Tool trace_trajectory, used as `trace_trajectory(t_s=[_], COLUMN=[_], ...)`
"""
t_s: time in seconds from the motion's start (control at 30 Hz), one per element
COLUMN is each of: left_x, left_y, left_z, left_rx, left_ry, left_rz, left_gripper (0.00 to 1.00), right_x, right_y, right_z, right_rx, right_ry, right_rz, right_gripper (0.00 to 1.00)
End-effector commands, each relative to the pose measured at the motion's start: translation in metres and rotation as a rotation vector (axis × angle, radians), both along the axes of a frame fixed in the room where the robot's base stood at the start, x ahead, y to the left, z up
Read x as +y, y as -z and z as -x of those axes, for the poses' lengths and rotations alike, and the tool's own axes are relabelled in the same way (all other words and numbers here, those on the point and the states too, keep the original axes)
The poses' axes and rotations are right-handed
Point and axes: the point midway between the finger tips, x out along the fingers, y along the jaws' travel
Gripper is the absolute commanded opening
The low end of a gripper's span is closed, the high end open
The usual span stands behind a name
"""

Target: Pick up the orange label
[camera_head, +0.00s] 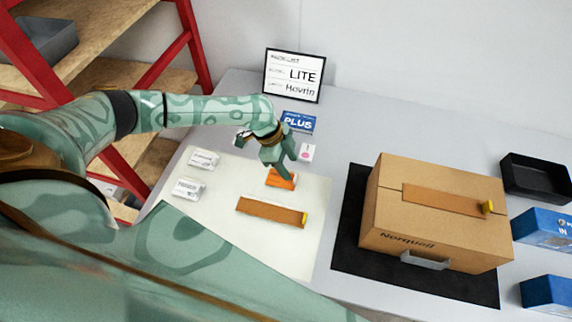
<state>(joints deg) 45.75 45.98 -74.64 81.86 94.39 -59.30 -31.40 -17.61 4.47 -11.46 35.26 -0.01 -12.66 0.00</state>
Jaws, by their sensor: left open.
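The orange label (281,180) lies on the pale mat (262,262), just behind a brown strip with a yellow end. My left gripper (284,167) is open and points down right above the label. Its fingers cover the label's back part in this view. I cannot tell whether the fingers touch it. My right gripper is not in view.
The brown strip (268,212) lies just in front of the label. Two white packs (188,188) lie at the mat's left. A blue PLUS card (298,121) and a LITE sign (293,76) are behind. A cardboard box (435,215) stands on a dark mat (345,242) at right.

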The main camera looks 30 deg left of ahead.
Motion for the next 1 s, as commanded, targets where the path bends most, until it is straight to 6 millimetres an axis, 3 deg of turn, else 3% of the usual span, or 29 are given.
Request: trace_trajectory(t_s=[0.17, 0.43, 0.73, 0.9, 1.0], left_x=[-0.004, -0.012, -0.014, -0.014, -0.014], left_y=[0.014, 0.055, 0.06, 0.06, 0.06], left_z=[-0.002, -0.007, -0.008, -0.008, -0.008], left_rx=[0.0, 0.001, -0.001, -0.001, -0.001], left_ry=[0.0, -0.001, -0.001, -0.001, -0.001], left_rz=[0.0, 0.0, 0.0, 0.0, 0.0], left_gripper=[0.49, 0.49, 0.49, 0.02, 0.01], right_x=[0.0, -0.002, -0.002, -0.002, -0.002], right_y=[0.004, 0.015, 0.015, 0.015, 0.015], right_z=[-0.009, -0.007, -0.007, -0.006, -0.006], right_rx=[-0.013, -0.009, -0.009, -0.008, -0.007], right_ry=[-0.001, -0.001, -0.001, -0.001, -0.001], right_rz=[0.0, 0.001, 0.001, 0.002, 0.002], right_gripper=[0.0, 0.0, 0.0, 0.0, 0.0])
